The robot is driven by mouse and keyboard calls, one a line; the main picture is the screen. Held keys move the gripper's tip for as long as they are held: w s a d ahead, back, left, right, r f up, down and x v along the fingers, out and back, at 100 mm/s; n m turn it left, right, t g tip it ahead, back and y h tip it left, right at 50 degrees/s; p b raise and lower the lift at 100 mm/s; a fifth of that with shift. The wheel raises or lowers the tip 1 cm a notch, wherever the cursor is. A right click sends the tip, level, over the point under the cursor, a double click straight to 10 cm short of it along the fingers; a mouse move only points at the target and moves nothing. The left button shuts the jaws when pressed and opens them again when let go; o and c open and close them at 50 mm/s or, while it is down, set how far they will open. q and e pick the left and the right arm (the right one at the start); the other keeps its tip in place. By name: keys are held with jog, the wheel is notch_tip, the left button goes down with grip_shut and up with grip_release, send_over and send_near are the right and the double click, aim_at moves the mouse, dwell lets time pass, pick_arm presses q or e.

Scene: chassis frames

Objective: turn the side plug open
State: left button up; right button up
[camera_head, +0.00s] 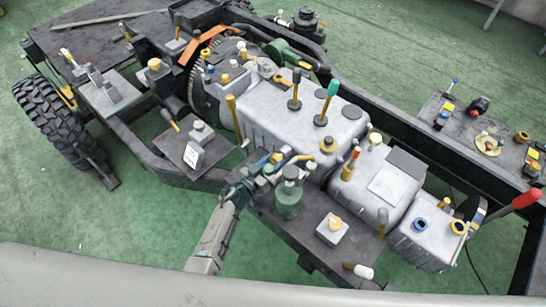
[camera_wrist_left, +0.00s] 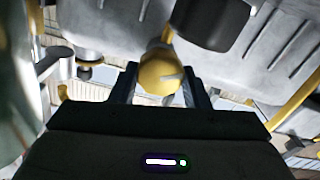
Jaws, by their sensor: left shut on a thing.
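My left gripper (camera_head: 268,168) reaches up from the bottom of the head view to the near side of the grey gearbox casing (camera_head: 285,112). In the left wrist view my left gripper (camera_wrist_left: 160,80) has its two fingers on either side of a rounded yellow plug (camera_wrist_left: 160,72), and it is shut on it. The plug sits just below the grey casing (camera_wrist_left: 110,20) in that view. In the head view the gripper and nearby parts hide the plug. My right gripper is not in view.
A green glass-like jar (camera_head: 288,200) stands just right of my left gripper. A white label card (camera_head: 193,155) stands at left. Yellow rods (camera_wrist_left: 300,100) show in the left wrist view.

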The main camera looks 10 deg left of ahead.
pick_arm(q)
jog(key=shift+r+n+p, duration=0.1)
jog(key=shift+n+p, duration=0.4)
jog(key=shift+n, duration=0.1)
jog(key=o, duration=1)
jog(key=b+v, duration=0.1)
jog(key=v, duration=0.9)
jog(key=shift+s+a, duration=0.25)
jog(key=shift+s, duration=0.05)
